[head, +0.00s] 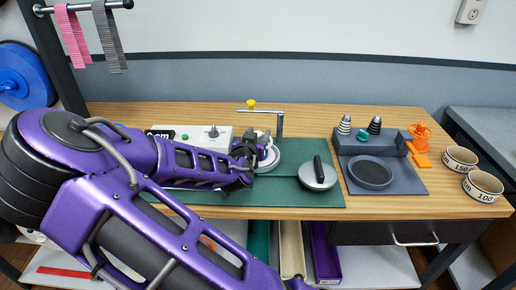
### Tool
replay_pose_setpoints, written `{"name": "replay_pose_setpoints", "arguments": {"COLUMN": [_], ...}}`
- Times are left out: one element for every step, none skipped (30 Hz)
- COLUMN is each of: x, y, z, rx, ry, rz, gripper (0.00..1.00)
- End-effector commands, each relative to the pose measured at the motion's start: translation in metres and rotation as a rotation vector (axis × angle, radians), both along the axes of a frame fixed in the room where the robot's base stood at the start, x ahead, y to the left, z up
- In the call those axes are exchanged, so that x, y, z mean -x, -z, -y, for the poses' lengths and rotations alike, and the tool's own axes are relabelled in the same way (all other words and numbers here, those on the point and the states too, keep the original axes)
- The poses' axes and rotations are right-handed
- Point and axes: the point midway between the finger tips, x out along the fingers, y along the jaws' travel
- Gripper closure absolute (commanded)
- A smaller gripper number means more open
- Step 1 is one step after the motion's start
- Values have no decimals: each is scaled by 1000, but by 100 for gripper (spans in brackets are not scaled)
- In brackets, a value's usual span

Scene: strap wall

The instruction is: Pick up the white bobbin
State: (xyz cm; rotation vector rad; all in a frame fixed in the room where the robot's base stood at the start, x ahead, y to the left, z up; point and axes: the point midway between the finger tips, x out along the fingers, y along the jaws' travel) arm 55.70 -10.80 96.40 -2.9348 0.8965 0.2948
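A pale, ringed cone-shaped bobbin (344,125) stands upright at the back left of the dark grey tray (412,182); it looks like the white bobbin. A similar black one (375,125) stands just to its right.
A round metal weight with a black handle (318,175) lies on the green mat (290,193), between my gripper and the tray. A metal post with a yellow knob (251,104) rises behind the gripper.

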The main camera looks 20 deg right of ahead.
Motion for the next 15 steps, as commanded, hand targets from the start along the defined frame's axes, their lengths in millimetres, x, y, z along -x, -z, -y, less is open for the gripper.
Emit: {"name": "replay_pose_setpoints", "arguments": {"x": [0, 0, 0, 0, 0, 0, 0, 0, 0, 0, 0, 0, 0, 0, 0], "y": [0, 0, 0, 0, 0, 0, 0, 0, 0, 0, 0, 0, 0, 0, 0], "z": [0, 0, 0, 0, 0, 0, 0, 0, 0, 0, 0, 0, 0, 0, 0], "rx": [0, 0, 0, 0, 0, 0, 0, 0, 0, 0, 0, 0, 0, 0, 0], "ry": [0, 0, 0, 0, 0, 0, 0, 0, 0, 0, 0, 0, 0, 0, 1], "rz": [0, 0, 0, 0, 0, 0, 0, 0, 0, 0, 0, 0, 0, 0, 0], "gripper": [61, 66, 73, 79, 84, 91, 97, 100, 100, 100, 100, 100, 100, 100, 100]}}
